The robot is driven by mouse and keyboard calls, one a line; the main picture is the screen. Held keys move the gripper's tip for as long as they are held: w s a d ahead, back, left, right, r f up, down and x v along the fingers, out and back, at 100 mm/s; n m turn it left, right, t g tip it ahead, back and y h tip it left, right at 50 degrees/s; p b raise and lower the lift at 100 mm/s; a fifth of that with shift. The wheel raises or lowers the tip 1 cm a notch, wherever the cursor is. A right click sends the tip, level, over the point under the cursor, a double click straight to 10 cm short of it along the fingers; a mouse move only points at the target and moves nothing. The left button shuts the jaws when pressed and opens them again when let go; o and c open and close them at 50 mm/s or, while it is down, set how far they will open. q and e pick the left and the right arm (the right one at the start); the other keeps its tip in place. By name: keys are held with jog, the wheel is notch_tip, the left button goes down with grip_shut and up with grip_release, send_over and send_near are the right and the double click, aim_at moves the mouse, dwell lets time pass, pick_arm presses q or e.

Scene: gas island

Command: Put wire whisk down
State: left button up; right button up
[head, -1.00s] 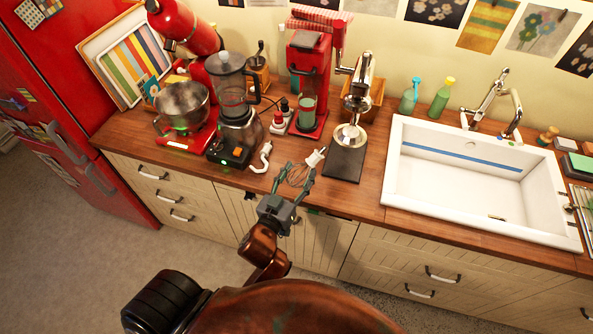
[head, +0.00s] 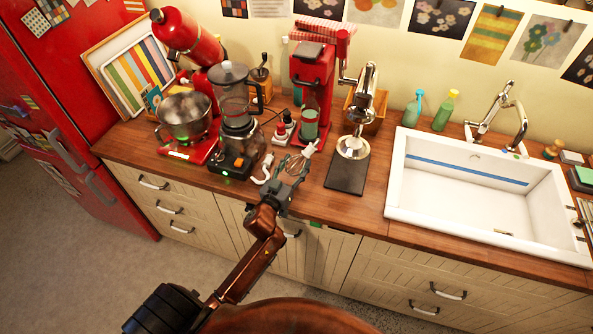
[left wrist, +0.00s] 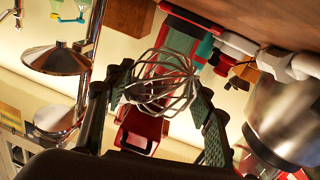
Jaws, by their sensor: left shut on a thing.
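The wire whisk (head: 297,164) has thin metal loops and a white end pointing to the back. My left gripper (head: 291,172) is shut on it over the front part of the wooden counter (head: 335,205). In the left wrist view the whisk's wire loops (left wrist: 163,82) sit between the two dark fingers of the gripper (left wrist: 160,98). I cannot tell whether the whisk touches the counter. My right gripper is not in view.
A white hook-shaped piece (head: 264,168) lies beside the gripper. A juicer on a dark base (head: 347,173) is to the right, then a white sink (head: 480,215). A red machine (head: 316,90) stands behind.

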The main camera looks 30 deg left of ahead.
pick_arm(q)
jog(key=shift+w+a+f, duration=0.1)
jog(key=shift+w+f, duration=0.05)
jog(key=shift+f, duration=0.05)
notch_tip(320, 180, down, 3)
jog(key=shift+w+a+f+b, duration=0.1)
jog(key=shift+f+b, duration=0.05)
jog(key=shift+b, duration=0.35)
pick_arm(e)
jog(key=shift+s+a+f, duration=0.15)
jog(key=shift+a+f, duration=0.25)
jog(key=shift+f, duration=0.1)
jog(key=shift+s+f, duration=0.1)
